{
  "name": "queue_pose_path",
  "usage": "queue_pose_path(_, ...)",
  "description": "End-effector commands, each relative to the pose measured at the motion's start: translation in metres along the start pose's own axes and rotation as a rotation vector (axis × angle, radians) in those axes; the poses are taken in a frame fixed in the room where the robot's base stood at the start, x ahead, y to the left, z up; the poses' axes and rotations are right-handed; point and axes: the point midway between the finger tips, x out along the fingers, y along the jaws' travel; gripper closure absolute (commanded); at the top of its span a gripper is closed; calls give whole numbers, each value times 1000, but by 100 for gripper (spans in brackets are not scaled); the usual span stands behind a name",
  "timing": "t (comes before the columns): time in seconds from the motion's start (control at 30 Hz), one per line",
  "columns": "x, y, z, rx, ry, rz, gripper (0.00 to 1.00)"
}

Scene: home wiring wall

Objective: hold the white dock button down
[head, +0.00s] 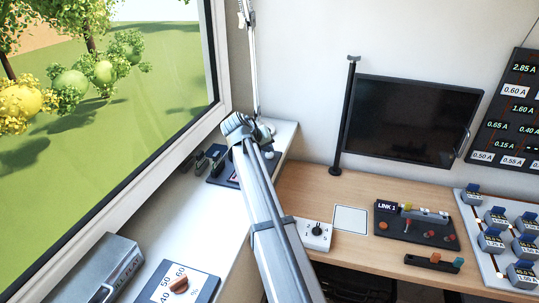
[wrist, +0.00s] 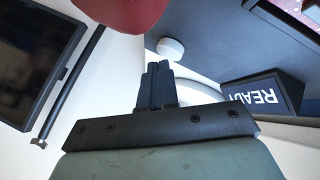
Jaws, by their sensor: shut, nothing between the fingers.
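In the wrist view, the white round dock button (wrist: 170,48) stands on a dark panel (wrist: 215,45). My gripper (wrist: 158,68) is shut and empty, its dark fingertips side by side. The tips appear just short of the button, slightly left of its middle in the picture; I cannot tell whether they touch it.
A sign reading READY (wrist: 262,97) stands upside down in the wrist view, right of my fingers. A large red rounded object (wrist: 120,12) is close at the top. In the head view, a black screen (head: 410,118) and a thin post (head: 345,120) stand right of my arm.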

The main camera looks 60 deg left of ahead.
Motion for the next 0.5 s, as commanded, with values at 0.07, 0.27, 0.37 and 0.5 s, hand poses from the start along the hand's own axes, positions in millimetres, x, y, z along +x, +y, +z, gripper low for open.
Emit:
queue_pose_path(0.07,0,0,0,0,0,0,100)
queue_pose_path(0.27,2,-1,1,0,0,0,100)
queue_pose_path(0.37,2,-2,2,0,0,0,100)
queue_pose_path(0.5,3,-2,2,0,0,0,100)
